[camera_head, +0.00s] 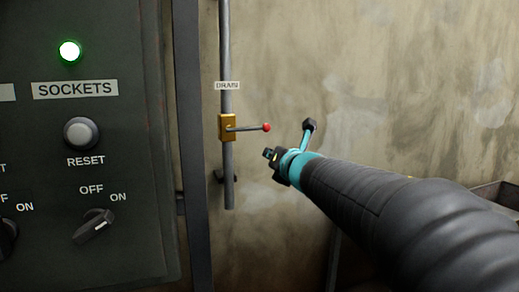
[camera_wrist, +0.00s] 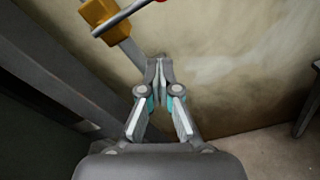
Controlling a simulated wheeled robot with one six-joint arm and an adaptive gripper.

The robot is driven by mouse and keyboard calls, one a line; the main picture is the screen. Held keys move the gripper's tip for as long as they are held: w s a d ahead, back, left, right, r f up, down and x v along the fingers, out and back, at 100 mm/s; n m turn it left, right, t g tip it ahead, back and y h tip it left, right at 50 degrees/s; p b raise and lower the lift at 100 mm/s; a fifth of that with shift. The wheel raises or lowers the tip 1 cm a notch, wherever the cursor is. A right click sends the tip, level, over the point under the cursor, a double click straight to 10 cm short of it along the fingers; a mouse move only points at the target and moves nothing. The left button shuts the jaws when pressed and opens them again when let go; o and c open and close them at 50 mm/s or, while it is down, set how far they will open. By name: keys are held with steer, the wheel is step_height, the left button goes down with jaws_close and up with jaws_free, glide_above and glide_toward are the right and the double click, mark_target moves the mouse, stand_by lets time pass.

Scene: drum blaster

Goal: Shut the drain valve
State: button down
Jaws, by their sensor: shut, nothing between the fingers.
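The drain valve has a yellow body (camera_head: 227,127) on a vertical grey pipe (camera_head: 226,60), under a label reading DRAIN (camera_head: 227,86). Its thin lever (camera_head: 246,128) points right, about level and crosswise to the pipe, and ends in a red knob (camera_head: 266,127). My gripper (camera_head: 268,154) is just below and apart from the knob in the head view. In the wrist view my gripper (camera_wrist: 158,66) has its fingertips together and empty. The yellow body (camera_wrist: 104,14) and lever (camera_wrist: 122,17) show there at the top, with the knob cut off by the edge.
A dark control panel (camera_head: 130,150) with a green lamp (camera_head: 69,51), a reset button (camera_head: 82,133) and rotary switches fills the left. A dark upright post (camera_head: 190,130) stands between panel and pipe. The wall (camera_head: 380,70) right of the valve is bare.

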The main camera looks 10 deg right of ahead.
steer(key=shift+s+d+r, duration=0.1)
steer(key=shift+s+d, duration=0.1)
steer(key=shift+s, duration=1.55)
steer(key=d+f+m+g+h, duration=0.2)
steer(key=d+f+m+h, duration=0.4)
steer(key=m, duration=0.5)
steer(key=s+d+f+m+g+h+p, duration=0.1)
steer(key=s+d+f+m+g+p, duration=0.15)
steer(key=s+f+m+g, duration=0.65)
steer(key=s+a+f+m+y+p, duration=0.1)
steer(key=s+a+f+m+p, duration=0.15)
steer(key=s+m, duration=0.4)
steer(key=s+a+f+m+y+p, duration=0.1)
steer(key=s+a+m+y, duration=0.15)
steer(key=s+m, duration=0.45)
steer(key=s+a+r+n+y+p, duration=0.1)
steer(key=s+a+r+p, duration=0.2)
steer(key=s+a, duration=0.3)
steer(key=shift+s+a+p, duration=0.25)
steer(key=shift+s+p, duration=0.2)
steer(key=shift+s, duration=0.1)
